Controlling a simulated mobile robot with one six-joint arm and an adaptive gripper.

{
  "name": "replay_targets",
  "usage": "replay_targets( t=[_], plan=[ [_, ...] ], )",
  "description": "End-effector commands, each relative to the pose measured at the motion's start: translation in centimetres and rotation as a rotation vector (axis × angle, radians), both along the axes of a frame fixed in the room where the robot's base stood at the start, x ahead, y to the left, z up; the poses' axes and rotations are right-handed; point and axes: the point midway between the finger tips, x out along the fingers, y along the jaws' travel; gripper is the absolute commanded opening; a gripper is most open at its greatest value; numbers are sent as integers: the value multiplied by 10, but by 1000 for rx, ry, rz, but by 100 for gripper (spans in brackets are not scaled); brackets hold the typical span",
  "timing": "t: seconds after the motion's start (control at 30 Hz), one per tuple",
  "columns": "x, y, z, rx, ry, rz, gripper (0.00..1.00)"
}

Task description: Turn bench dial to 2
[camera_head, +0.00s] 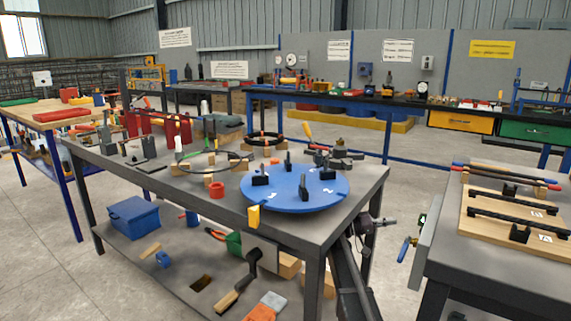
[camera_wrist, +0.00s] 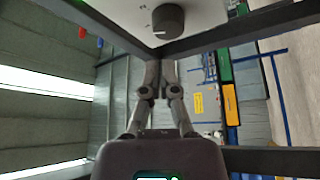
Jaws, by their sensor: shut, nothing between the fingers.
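The dial is a round black knob (camera_wrist: 168,20) with a white pointer line, on a light grey panel (camera_wrist: 115,15) at the top of the wrist view. Its number marks are too small to read. My gripper (camera_wrist: 160,62) is shut and empty, its fingertips below the knob in the picture and apparently apart from it. In the head view, my gripper (camera_head: 391,222) is right of the middle bench, pointing toward a grey panel (camera_head: 425,245) on the right bench's end. The knob cannot be made out clearly there.
The middle bench (camera_head: 215,208) carries a blue disc (camera_head: 300,197) with black posts and a visible 2. A blue lever (camera_head: 404,249) sticks out beside the end panel. The right bench (camera_head: 480,265) holds a board with black bars. A narrow floor gap separates the benches.

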Motion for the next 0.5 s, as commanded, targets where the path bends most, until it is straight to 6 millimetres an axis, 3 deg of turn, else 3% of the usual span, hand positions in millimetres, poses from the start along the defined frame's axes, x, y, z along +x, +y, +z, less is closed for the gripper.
replay_targets(
  t=[0.5],
  plan=[
    [-7, -9, 0, 0, 0, -1, 0]
  ],
)
